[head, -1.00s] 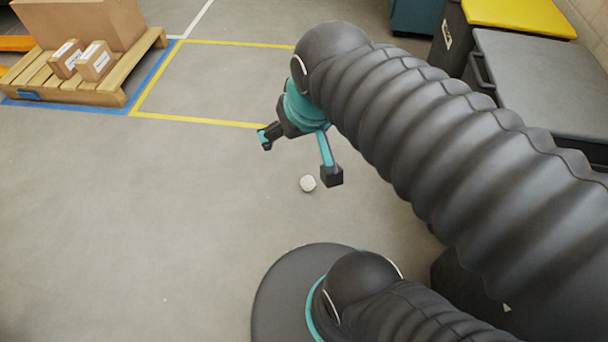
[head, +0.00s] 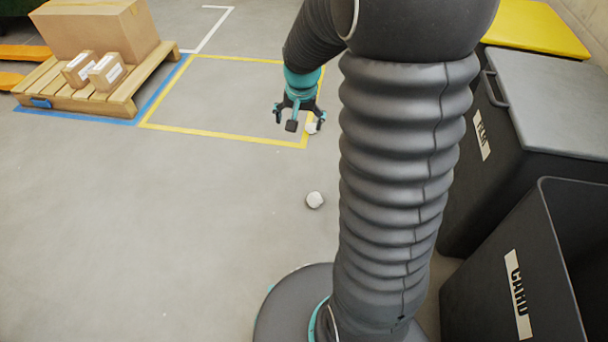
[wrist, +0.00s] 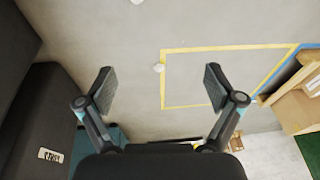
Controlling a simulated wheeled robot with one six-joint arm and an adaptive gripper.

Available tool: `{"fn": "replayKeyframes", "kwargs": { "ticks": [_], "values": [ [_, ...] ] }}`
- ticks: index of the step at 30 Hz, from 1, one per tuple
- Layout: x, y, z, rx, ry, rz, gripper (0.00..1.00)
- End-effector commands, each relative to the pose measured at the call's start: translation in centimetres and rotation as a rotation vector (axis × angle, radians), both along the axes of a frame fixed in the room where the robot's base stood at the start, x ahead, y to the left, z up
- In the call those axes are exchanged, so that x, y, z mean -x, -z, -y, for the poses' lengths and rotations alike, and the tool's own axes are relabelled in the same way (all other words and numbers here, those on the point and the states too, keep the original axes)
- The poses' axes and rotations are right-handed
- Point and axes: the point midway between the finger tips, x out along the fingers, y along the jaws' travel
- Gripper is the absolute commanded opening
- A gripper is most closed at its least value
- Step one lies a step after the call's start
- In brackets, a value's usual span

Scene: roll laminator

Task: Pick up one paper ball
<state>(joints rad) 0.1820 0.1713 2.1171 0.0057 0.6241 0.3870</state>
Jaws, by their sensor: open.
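One white paper ball (head: 314,200) lies on the open grey floor in front of my base. A second paper ball (head: 312,127) lies by the right side of the yellow floor outline, partly behind my gripper. My gripper (head: 298,119) points down, open and empty, just left of that second ball in the head view. In the wrist view that ball (wrist: 159,68) shows between the two spread fingers (wrist: 159,82), lower down on the floor and apart from them. A small part of another white ball (wrist: 137,2) shows at the top edge there.
A wooden pallet (head: 122,105) with a large carton (head: 95,30) and two small boxes stands at the upper left. At the right are a grey-lidded bin (head: 560,105), an open black bin marked CARD (head: 500,270) and a yellow lid (head: 535,25). The left floor is clear.

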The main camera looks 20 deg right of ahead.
Motion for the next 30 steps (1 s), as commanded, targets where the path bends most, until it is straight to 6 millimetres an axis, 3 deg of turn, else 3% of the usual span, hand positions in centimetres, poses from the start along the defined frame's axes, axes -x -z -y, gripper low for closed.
{"fn": "replayKeyframes", "kwargs": {
  "ticks": [1, 11, 21, 27, 30],
  "values": [
    [-0.8, 1.9, 0.7, -0.008, 0.028, -0.018, 0.92],
    [-4.7, 13.1, 4.6, -0.047, 0.206, -0.093, 0.92],
    [-5.7, 26.3, 8.1, -0.081, 0.389, -0.171, 0.92],
    [-5.2, 31.8, 9.2, -0.093, 0.464, -0.199, 0.92],
    [-5.0, 33.2, 9.5, -0.095, 0.482, -0.205, 0.92]
  ]
}}
